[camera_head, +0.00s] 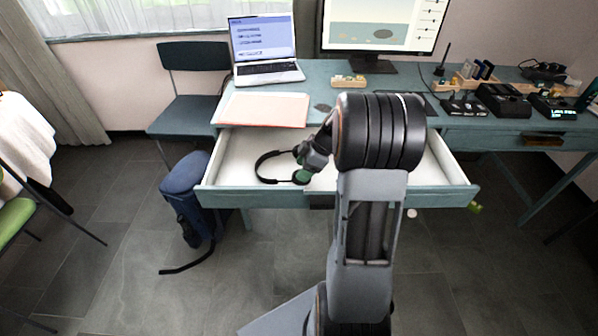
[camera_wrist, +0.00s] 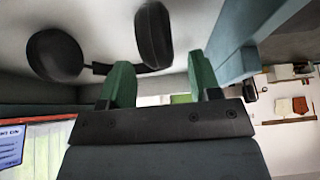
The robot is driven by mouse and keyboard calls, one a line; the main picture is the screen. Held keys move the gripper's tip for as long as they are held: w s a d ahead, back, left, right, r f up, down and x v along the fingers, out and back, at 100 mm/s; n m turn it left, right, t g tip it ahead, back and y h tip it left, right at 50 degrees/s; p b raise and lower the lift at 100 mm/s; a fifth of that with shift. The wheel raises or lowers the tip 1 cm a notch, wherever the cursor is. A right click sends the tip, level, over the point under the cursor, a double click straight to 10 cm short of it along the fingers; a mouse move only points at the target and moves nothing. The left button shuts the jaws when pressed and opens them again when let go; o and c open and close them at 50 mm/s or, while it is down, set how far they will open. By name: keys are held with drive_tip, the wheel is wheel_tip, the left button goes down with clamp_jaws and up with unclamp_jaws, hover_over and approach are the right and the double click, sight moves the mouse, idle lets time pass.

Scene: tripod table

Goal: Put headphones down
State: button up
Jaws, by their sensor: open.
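The headphones (camera_head: 259,167) are black and appear to lie on the white floor of the open desk drawer (camera_head: 235,146), at its left side. The wrist view shows two dark ear cups, one of them nearest the jaws (camera_wrist: 153,36), with part of the thin band between them. My gripper (camera_head: 303,174) is low over the drawer at the right end of the headphones. In the wrist view its green fingers (camera_wrist: 162,78) stand apart with nothing clearly between them. My arm hides the middle of the drawer.
The teal desk (camera_head: 310,75) holds a laptop (camera_head: 264,50), a monitor (camera_head: 385,25), a pale folder (camera_head: 265,109) and several small devices at the right. The drawer's front panel (camera_head: 230,197) stands close below my gripper. A chair (camera_head: 190,110) and a blue bag (camera_head: 185,180) are at the left.

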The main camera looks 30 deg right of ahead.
drive_tip(key=p+v, duration=0.1)
drive_tip(key=v, duration=0.8)
drive_tip(key=s+a+m, duration=0.1)
drive_tip(key=a, duration=0.2)
drive_tip(key=s+a+r+m+h, duration=0.1)
drive_tip(key=a+m, duration=0.1)
drive_tip(key=a, duration=0.1)
drive_tip(key=s+a+m+g+h, duration=0.1)
drive_tip(key=s+a, duration=0.1)
drive_tip(key=a, duration=0.1)
drive_tip(key=shift+s+a+r+m, duration=0.1)
drive_tip(key=shift+a+r+m, duration=0.25)
drive_tip(key=shift+r+m, duration=0.05)
drive_tip(key=s+a+m+t+h, duration=0.1)
drive_tip(key=s+a+m+h, duration=0.2)
drive_tip(key=s+a+m, duration=0.4)
drive_tip(key=shift+s+a+f, duration=0.45)
drive_tip(key=shift+s, duration=0.35)
drive_tip(key=shift+r, duration=0.1)
